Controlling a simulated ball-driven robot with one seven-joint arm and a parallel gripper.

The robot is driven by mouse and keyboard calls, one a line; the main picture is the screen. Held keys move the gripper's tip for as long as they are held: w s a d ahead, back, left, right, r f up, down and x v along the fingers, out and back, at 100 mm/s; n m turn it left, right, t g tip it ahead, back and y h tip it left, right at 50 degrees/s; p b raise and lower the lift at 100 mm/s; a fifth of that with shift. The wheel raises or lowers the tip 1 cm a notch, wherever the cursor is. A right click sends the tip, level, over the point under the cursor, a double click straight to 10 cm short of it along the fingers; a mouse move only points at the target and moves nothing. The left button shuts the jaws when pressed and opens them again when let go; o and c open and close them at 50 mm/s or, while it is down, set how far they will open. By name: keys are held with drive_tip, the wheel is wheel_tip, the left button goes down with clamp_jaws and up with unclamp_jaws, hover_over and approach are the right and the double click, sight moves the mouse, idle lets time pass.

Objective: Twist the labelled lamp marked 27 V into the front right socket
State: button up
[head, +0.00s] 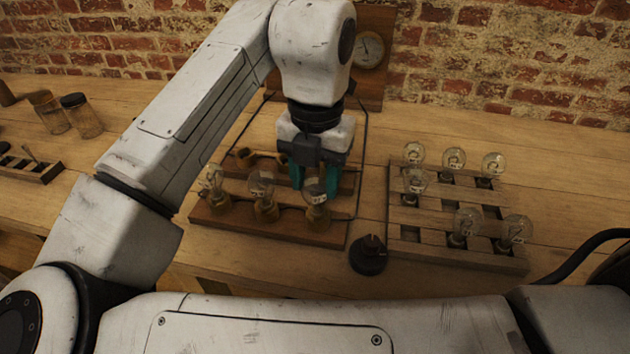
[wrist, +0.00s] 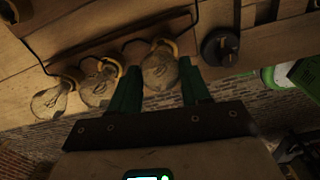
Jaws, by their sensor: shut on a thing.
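My gripper (head: 313,178) is shut on a clear glass lamp (head: 316,189) above the front right socket (head: 318,218) of the wooden board (head: 280,234). The lamp is upright, its base at the socket's mouth; I cannot tell how deep it sits. A pale label shows on it, too small to read. In the wrist view, the green fingers (wrist: 160,88) stand on both sides of the same lamp (wrist: 160,68), which meets the yellow socket ring (wrist: 170,44). Two other lamps stand in the front left (head: 212,187) and front middle (head: 262,186) sockets.
A rack (head: 408,238) at right holds several lamps and some empty slots. A black knob (head: 369,254) stands between board and rack. Behind the board is a wooden panel with a round gauge (head: 370,50). Glass jars (head: 82,115) stand far left.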

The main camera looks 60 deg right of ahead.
drive_tip(key=shift+s+m+b, duration=0.3)
drive_tip(key=shift+s+b, duration=0.1)
drive_tip(key=shift+b, duration=1.4)
drive_tip(key=o, duration=1.3)
drive_tip(key=shift+c, duration=0.2)
drive_tip(key=shift+r+n+p, duration=0.2)
drive_tip(key=shift+n+p, duration=0.55)
drive_tip(key=shift+n, duration=0.15)
drive_tip(key=shift+w+n+p, duration=0.1)
drive_tip(key=shift+n+p, duration=0.5)
drive_tip(key=shift+n, duration=0.4)
drive_tip(key=shift+a+f+n+p, duration=0.15)
drive_tip(key=shift+n+p, duration=0.4)
drive_tip(key=shift+n, duration=0.65)
drive_tip(key=shift+n+p, duration=0.5)
drive_tip(key=shift+n, duration=0.5)
